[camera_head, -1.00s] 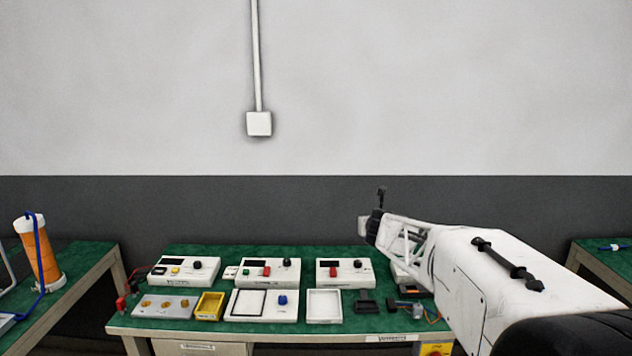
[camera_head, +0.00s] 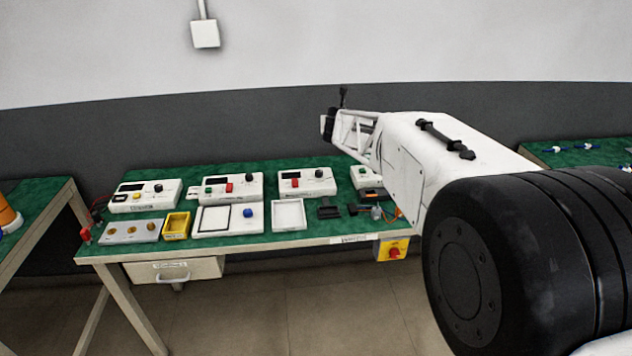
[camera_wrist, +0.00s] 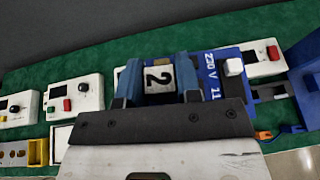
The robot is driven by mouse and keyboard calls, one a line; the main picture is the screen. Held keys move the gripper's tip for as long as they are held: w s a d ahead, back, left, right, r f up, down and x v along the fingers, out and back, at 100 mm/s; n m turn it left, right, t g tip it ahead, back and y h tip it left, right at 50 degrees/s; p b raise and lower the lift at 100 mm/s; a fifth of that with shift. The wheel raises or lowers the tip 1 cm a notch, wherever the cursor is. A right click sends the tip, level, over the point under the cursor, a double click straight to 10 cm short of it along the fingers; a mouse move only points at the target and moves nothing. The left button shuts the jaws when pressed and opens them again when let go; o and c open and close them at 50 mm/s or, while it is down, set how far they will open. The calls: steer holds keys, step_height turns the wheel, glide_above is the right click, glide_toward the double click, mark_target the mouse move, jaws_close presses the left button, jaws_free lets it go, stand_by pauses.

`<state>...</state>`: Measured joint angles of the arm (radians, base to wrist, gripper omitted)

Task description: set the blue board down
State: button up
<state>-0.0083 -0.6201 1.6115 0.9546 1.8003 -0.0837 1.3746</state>
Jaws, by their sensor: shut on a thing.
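The blue board (camera_wrist: 215,85) shows in the wrist view, with white "230 V" lettering and a white block on it. My gripper (camera_wrist: 160,76) is shut on it, with one finger either side of a pale block marked "2". The board is above the green bench; the frame does not clearly show a gap or contact beneath it. My gripper's body hides its near part. In the head view the board cannot be made out, and my arm blocks part of the bench's right side.
The green bench (camera_head: 265,172) holds several white instrument boxes, a yellow tray (camera_head: 177,225), a white open tray (camera_head: 288,214) and a black part (camera_head: 328,208). Orange wires lie at its right front. A red-and-yellow switch (camera_head: 393,249) is under the front edge. A blue thing (camera_wrist: 306,75) stands at right in the wrist view.

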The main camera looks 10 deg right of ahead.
steer(key=shift+w+d+m+h, duration=0.75)
steer(key=shift+w+m+h, duration=0.3)
steer(key=shift+w, duration=1.5)
steer(key=m+g+h, duration=0.8)
steer(key=m+h, duration=0.1)
steer(key=m, duration=0.2)
glide_above(332, 163)
step_height(332, 163, down, 17)
steer(key=shift+f, duration=0.15)
steer(key=shift+a+n, duration=0.1)
steer(key=shift+n, duration=0.15)
steer(key=shift+f, duration=3.15)
steer(key=shift+f, duration=1.9)
